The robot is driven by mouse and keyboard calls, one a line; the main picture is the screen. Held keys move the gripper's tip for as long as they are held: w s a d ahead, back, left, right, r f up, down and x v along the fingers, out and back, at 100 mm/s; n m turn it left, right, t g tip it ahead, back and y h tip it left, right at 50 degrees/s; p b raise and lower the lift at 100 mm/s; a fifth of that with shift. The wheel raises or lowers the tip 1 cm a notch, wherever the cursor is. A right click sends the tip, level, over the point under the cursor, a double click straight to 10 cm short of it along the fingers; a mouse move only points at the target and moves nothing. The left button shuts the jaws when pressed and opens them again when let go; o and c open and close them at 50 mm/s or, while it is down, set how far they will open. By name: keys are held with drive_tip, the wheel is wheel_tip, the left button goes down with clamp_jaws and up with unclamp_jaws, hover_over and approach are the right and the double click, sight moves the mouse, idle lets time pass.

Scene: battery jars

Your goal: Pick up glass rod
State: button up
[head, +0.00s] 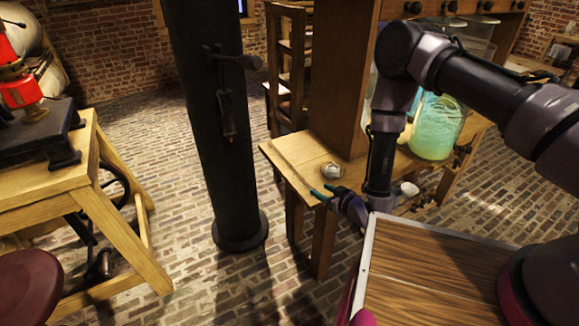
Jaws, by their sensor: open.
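I cannot make out a glass rod in the head view. My gripper (326,193) has teal fingertips and hangs at the near edge of the wooden bench (287,158). It is open, with nothing visible between the fingers. A small round pale object (331,170) sits on the bench top just beyond the fingertips. A glass jar with greenish-blue liquid (437,125) stands on the bench to the right, partly hidden by my arm.
A thick wooden post (342,75) rises from the bench beside my arm. A small white object (409,188) lies right of my gripper. A dark iron column (215,130) stands left of the bench. A wooden stand (60,195) is at far left. Brick floor between them is open.

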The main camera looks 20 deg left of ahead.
sight(307, 183)
drive_tip(key=x, duration=0.4)
drive_tip(key=shift+w+a, duration=0.1)
drive_tip(key=shift+a, duration=0.05)
drive_tip(key=x, duration=0.5)
drive_tip(key=shift+f, duration=0.2)
clamp_jaws()
